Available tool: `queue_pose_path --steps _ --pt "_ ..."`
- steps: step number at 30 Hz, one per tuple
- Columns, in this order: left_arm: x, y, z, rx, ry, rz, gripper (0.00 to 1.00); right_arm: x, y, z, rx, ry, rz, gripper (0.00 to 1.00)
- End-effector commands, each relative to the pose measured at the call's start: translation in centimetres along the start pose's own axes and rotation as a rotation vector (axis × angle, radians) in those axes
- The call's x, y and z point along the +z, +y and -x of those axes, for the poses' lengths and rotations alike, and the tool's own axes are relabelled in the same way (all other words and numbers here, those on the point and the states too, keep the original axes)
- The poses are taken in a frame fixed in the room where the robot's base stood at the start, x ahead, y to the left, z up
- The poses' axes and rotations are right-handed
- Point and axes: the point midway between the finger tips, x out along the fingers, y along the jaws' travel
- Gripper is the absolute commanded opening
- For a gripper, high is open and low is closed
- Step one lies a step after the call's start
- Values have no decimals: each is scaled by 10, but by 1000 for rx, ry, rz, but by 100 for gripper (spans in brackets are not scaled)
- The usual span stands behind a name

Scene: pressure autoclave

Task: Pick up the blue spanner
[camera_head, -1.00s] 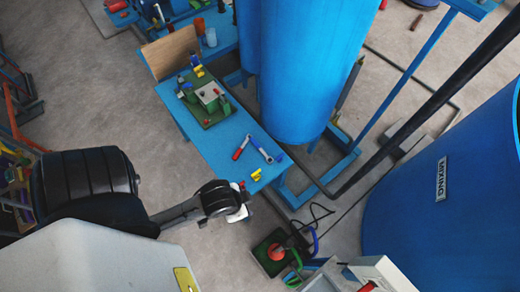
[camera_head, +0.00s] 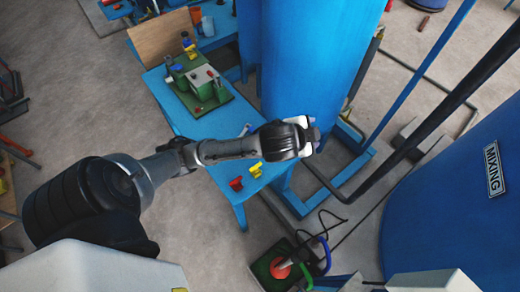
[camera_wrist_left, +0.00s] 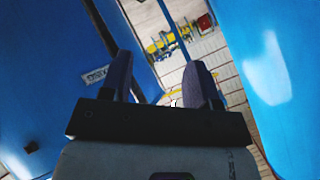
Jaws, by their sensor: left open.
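My left gripper (camera_head: 314,136) reaches in from the left across the front of the blue workbench (camera_head: 222,183), its hand over the bench's right end, beside the big blue tank. In the left wrist view its two fingers (camera_wrist_left: 160,85) stand apart with nothing between them. A small grey piece of a tool (camera_head: 245,129) shows just above my arm on the bench. The blue spanner cannot be made out; my arm covers that part of the bench. My right gripper is not in view.
A green fixture (camera_head: 200,90) stands on the bench. A yellow piece (camera_head: 256,169) and a red piece (camera_head: 236,183) lie near its front edge. A tall blue tank (camera_head: 315,65) stands behind, and a tank labelled MIXING (camera_head: 455,215) at right. Dark pipes cross between.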

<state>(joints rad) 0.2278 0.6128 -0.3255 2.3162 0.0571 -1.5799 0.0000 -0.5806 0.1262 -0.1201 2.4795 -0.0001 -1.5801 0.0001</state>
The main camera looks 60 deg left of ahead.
Motion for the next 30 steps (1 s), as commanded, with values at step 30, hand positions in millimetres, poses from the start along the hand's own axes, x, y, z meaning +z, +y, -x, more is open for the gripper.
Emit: queue_pose_path --steps 30 --pt "295 -76 -206 855 -418 -604 55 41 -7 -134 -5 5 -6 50"
